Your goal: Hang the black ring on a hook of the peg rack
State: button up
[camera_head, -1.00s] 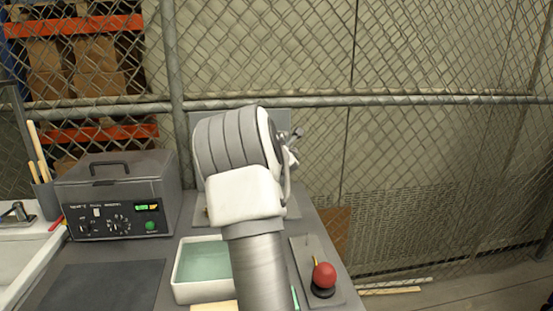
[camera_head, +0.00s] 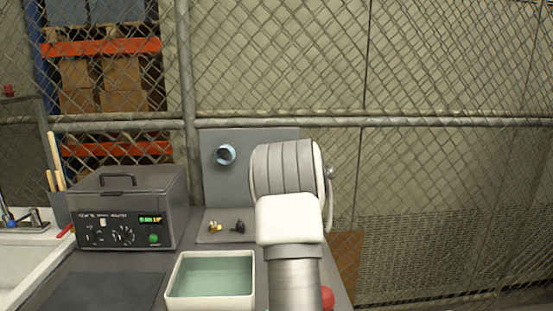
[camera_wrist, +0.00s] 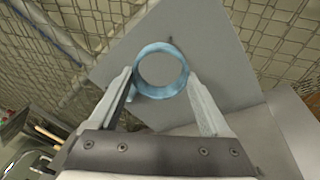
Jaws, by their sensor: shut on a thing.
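A ring (camera_wrist: 145,58) shows between my fingertips in the wrist view; it looks pale blue here, not black. My gripper (camera_wrist: 161,80) is shut on its outer sides, with the fingers well apart. In the wrist view, the panel (camera_wrist: 215,50) is tilted behind the ring, and a small dark hook (camera_wrist: 170,40) shows just above the ring. I cannot tell whether the ring touches it. My arm hides the gripper in the head view.
A grey machine (camera_head: 125,205) stands left of the panel. A white-rimmed tub (camera_head: 210,301) of greenish liquid is in front. Small yellow (camera_head: 215,227) and black (camera_head: 238,227) items lie below the panel. A red knob (camera_head: 327,297) is partly hidden at right. A mesh fence stands behind.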

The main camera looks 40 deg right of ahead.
jog(key=w+d+f+p, duration=0.2)
jog(key=w+d+p, duration=0.2)
jog(key=w+d, duration=0.1)
jog(key=shift+w, duration=0.55)
dwell(0.5)
jog(key=shift+d, duration=0.1)
dwell(0.7)
jog(key=o, duration=1.2)
jog(key=shift+c, duration=0.2)
jog(key=b+v, duration=0.1)
jog(key=v, duration=1.6)
jog(key=shift+b, duration=0.35)
jog(key=shift+s+r, duration=0.1)
jog(key=shift+s, duration=0.05)
